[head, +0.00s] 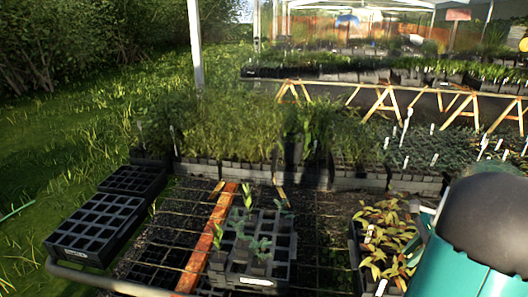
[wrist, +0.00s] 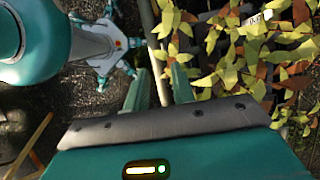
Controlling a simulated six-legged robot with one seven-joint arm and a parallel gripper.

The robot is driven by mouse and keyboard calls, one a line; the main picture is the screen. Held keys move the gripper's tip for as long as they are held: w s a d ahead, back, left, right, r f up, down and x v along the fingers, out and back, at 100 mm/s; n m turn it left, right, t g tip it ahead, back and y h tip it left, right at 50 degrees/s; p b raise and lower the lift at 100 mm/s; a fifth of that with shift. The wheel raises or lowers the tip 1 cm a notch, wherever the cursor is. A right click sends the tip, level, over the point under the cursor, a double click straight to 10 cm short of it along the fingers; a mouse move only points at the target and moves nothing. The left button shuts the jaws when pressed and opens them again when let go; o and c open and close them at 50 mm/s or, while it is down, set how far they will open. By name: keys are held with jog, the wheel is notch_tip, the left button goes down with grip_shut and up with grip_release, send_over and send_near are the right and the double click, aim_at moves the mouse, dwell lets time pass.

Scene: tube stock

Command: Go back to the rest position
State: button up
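My gripper (wrist: 160,85) shows in the wrist view with its two teal fingers apart and nothing visible between them. A pale bar runs behind the gap. A plant with yellow-green and brown leaves (wrist: 240,50) is just right of the fingers, overlapping the view beyond them; I cannot tell whether they touch. In the head view my teal and black arm fills the lower right, and the fingers cannot be made out there. A dark tray (head: 268,283) with several small seedlings stands at the lower middle of the bench.
Empty black cell trays (head: 95,228) lie at the left. Reddish-leaved plants (head: 385,235) stand close left of my arm. Dense potted plants (head: 250,135) line the back. A metal rail (head: 100,280) crosses the near left edge. An orange slat (head: 207,240) lies left of the seedling tray.

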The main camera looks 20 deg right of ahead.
jog(key=shift+a, duration=0.1)
jog(key=w+a+r+n+h, duration=0.1)
jog(key=w+a+r+n, duration=0.2)
jog(key=a, duration=0.4)
jog(key=w+a+r+n+h, duration=0.1)
jog(key=a+r+n, duration=0.2)
jog(key=a+n, duration=0.35)
jog(key=w+a+r+n+h, duration=0.1)
jog(key=w+a+r+n, duration=0.15)
jog(key=a, duration=0.55)
jog(key=s+a+n+t, duration=0.1)
jog(key=s+a+n, duration=0.1)
jog(key=a+n, duration=0.2)
jog(key=s+a+r+n+t, duration=0.1)
jog(key=a+n, duration=0.3)
jog(key=a, duration=0.4)
jog(key=s+a+r+n+t+h, duration=0.1)
jog(key=s+a+n, duration=0.2)
jog(key=a, duration=0.3)
jog(key=shift+s+n, duration=0.4)
jog(key=shift+n, duration=0.2)
